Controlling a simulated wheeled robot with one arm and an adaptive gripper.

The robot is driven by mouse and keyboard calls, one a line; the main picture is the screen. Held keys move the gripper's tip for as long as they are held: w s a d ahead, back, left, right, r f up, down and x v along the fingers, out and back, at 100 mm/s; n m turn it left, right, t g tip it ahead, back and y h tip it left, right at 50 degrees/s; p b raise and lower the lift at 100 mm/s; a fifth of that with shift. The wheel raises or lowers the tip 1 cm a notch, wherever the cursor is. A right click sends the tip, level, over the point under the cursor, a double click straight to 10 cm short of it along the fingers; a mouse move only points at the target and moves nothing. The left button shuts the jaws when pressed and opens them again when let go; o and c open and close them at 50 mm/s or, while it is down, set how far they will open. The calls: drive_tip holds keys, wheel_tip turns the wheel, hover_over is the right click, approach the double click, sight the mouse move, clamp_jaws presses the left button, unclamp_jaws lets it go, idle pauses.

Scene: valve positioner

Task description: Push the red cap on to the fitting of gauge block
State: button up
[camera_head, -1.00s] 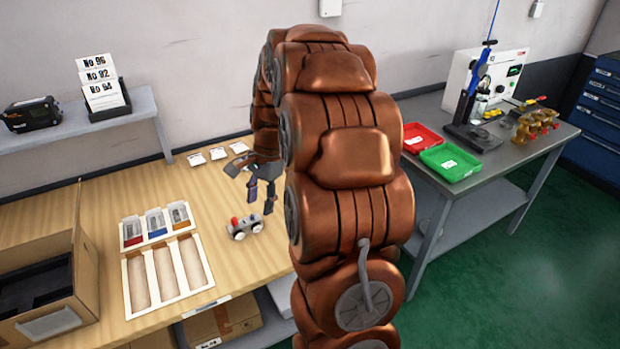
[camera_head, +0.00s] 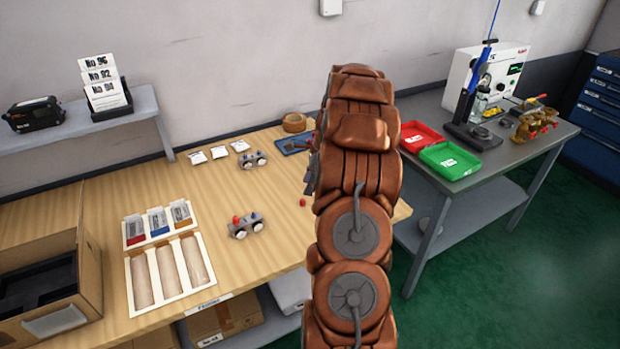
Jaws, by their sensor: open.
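A small grey block on white wheel-like ends (camera_head: 246,228) stands on the wooden table, with a red piece (camera_head: 236,219) on its left and a blue piece (camera_head: 255,217) on its right. A similar grey block (camera_head: 255,160) stands farther back. I cannot tell which one is the gauge block. A small loose red cap (camera_head: 303,202) lies on the table to the right of the front block. My gripper (camera_head: 311,178) is open, beyond the loose cap near my arm. It is mostly hidden by my arm, and I see nothing held in it.
A white holder (camera_head: 187,300) and a cardboard box (camera_head: 88,262) are at left. Red (camera_head: 412,143) and green (camera_head: 436,170) trays sit on the right bench. Table between the blocks is clear.

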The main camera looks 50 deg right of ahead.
sight(302, 199)
drive_tip(key=shift+p+x, duration=0.8)
drive_tip(key=shift+x, duration=2.25)
clamp_jaws()
